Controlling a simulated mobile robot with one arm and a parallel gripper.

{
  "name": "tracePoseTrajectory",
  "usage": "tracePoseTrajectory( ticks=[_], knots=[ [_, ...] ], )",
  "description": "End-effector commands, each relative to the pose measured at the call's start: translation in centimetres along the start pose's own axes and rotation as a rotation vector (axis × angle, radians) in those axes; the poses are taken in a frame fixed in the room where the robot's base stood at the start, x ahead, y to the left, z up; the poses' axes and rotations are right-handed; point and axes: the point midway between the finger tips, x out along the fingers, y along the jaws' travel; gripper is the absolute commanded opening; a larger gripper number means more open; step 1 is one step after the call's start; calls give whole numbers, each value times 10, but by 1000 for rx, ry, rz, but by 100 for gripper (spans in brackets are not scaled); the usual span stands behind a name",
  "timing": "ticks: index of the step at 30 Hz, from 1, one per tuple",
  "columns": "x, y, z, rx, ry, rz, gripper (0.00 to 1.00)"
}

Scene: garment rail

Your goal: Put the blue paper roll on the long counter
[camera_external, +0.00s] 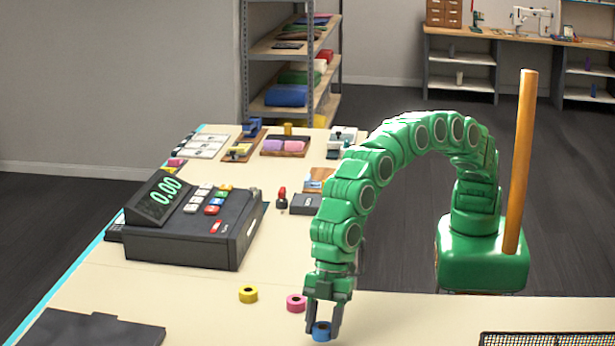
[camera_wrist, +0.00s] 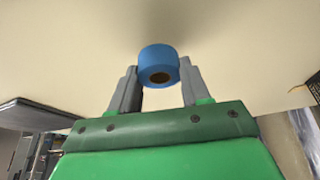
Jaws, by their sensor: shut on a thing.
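The blue paper roll (camera_external: 321,331) is at the near edge of the picture, between the fingers of my gripper (camera_external: 322,318). My gripper is shut on it and points down. In the wrist view the blue roll (camera_wrist: 158,66) sits between the two grey fingertips (camera_wrist: 160,84), its dark core hole facing the camera. The pale counter top (camera_external: 200,300) lies beneath it; I cannot tell whether the roll touches it. A pink roll (camera_external: 296,303) and a yellow roll (camera_external: 248,294) stand to its left on the counter.
A cash register (camera_external: 190,225) stands on the counter at left. A dark flat mat (camera_external: 85,328) lies front left, and a black mesh tray (camera_external: 545,339) front right. A stamp (camera_external: 282,198) and small trays are farther back. Counter between gripper and mesh tray is bare.

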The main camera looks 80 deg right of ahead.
Motion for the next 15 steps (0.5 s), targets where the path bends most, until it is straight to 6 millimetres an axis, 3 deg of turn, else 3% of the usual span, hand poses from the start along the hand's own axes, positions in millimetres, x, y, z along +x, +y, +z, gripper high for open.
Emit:
tracePoseTrajectory(
  ticks=[9,15],
  knots=[
    [30,0,10,1,-2,0,13],
    [32,1,11,2,1,2,13]
  ],
)
